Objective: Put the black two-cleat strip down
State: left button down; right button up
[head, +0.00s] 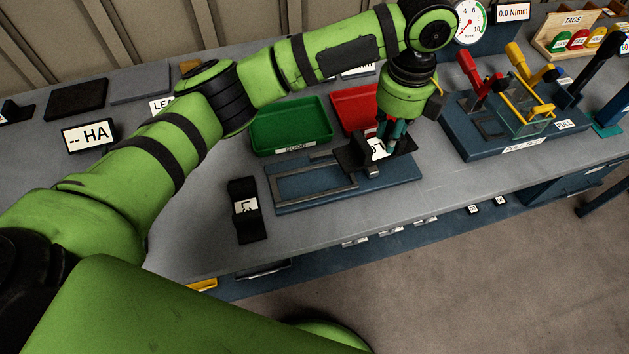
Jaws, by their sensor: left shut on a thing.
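My left gripper (391,137) reaches down over the right part of a blue fixture plate with a metal frame (318,191). It is shut on a black strip (352,155) with a white label, partly hidden by the fingers. The strip is at or just above the plate's right end; I cannot tell whether it touches. Its cleats are too small to count. Another black strip (246,224) with a white label lies on the bench, left of the plate. My right gripper is not in view.
A green tray (290,126) and a red tray (352,104) stand behind the plate. A blue press base with red and yellow handles (490,139) stands to the right. The grey bench is clear between the left strip and its front edge (207,265).

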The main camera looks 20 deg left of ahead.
pick_arm(q)
jog(key=shift+d+m, duration=0.25)
jog(key=shift+m, duration=0.15)
jog(key=shift+a+f, duration=0.15)
jog(key=shift+a, duration=0.05)
jog(key=p, duration=0.4)
send_over(326, 180)
notch_tip(326, 180, down, 6)
jog(key=shift+w+d+f, duration=0.1)
jog(key=shift+d+f, duration=0.05)
jog(key=shift+f, duration=0.2)
notch_tip(326, 180, down, 3)
jog(key=shift+f+p, duration=0.15)
jog(key=shift+p, duration=0.45)
jog(key=shift+f, duration=0.35)
jog(key=shift+f, duration=0.15)
jog(key=c, duration=1)
grip_release()
